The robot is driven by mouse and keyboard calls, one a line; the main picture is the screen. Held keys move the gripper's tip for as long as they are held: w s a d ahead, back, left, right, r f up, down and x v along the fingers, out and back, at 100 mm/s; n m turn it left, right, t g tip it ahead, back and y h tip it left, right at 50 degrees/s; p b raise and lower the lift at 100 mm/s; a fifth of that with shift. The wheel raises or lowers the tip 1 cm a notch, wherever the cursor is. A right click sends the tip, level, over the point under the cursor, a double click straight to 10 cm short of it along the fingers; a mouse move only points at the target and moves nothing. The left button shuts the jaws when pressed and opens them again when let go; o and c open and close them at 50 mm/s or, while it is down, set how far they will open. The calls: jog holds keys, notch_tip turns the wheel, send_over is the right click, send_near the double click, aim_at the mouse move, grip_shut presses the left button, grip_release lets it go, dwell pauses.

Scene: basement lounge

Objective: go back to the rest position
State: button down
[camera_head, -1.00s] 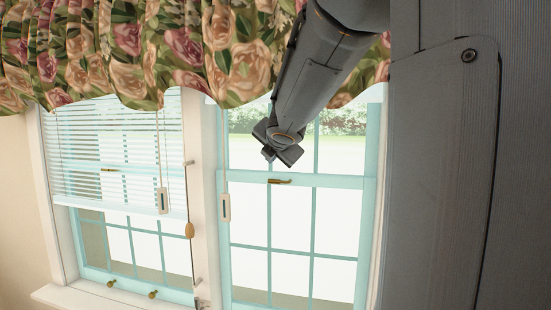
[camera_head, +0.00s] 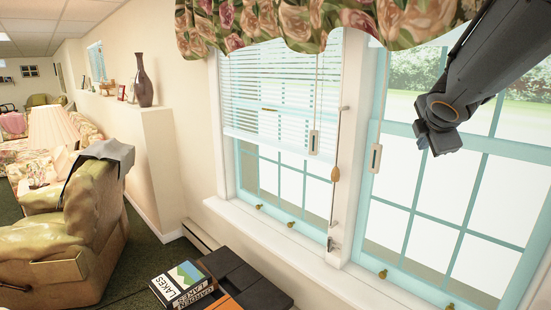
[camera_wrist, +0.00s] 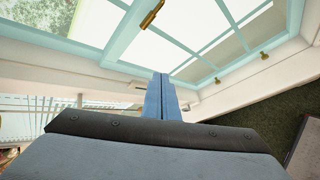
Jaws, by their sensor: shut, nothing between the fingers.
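My gripper (camera_head: 428,145) hangs in front of the right-hand window (camera_head: 425,190) in the head view, at the end of my dark arm coming from the upper right. In the wrist view its blue fingers (camera_wrist: 165,97) are together with nothing between them. The window's pale blue frame and a brass latch (camera_wrist: 152,14) show beyond the fingers there. I cannot tell the exact gap between the fingers and the window.
A dark table (camera_head: 262,292) with books (camera_head: 181,284) on it stands below the windows. A green-yellow armchair (camera_head: 75,240) is at the left. A vase (camera_head: 145,82) stands on a half-wall. A flowered valance (camera_head: 290,22) hangs above the windows. Carpet shows between armchair and table.

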jog(key=s+a+f+m+g+y+b, duration=0.1)
jog(key=s+a+f+m, duration=0.25)
jog(key=f, duration=0.35)
jog(key=s+a+f+m+g+b, duration=0.1)
jog(key=s+a+f+m+g, duration=0.2)
jog(key=f, duration=0.4)
jog(key=s+a+f+m+y+b, duration=0.1)
jog(key=a+f+m, duration=0.25)
jog(key=f, duration=0.35)
jog(key=s+a+f+m+g+y+b, duration=0.2)
jog(key=s+a+f+m+g, duration=0.2)
jog(key=s+a+f+m, duration=0.3)
jog(key=s+a+f, duration=0.3)
jog(key=s+f, duration=0.2)
jog(key=shift+s+a+f+m+g+y+b, duration=0.2)
jog(key=shift+a+m+g+y+b, duration=0.1)
jog(key=shift+a+g+b, duration=0.1)
